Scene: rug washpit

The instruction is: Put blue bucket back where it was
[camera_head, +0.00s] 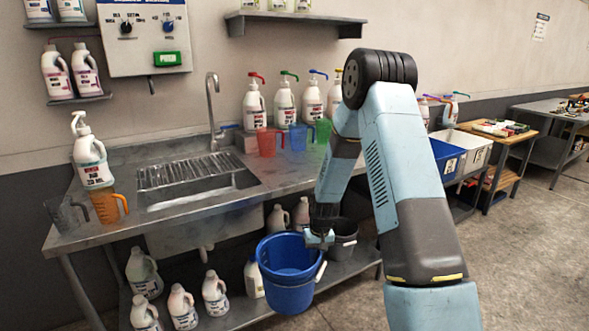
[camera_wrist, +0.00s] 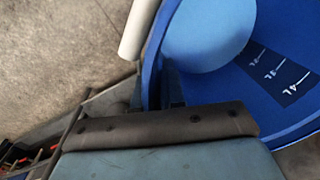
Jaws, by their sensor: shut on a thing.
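The blue bucket (camera_head: 287,283) hangs from my gripper (camera_head: 320,238) in front of the sink bench, near the height of its lower shelf. My gripper is shut on the bucket's rim at its right side. In the wrist view the bucket (camera_wrist: 285,35) fills the right side, with white litre marks on its inner wall. The fingers of my gripper (camera_wrist: 158,90) show at its rim, and a white handle grip stands just beside them. I cannot tell whether the bucket's base touches anything.
A dark grey bucket (camera_head: 343,240) stands close behind on the lower shelf (camera_head: 345,272). Several white jugs stand on that shelf, one (camera_head: 254,277) just left of the blue bucket. The sink bench (camera_head: 215,205) overhangs the shelf. Floor at the right (camera_head: 530,240) is clear.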

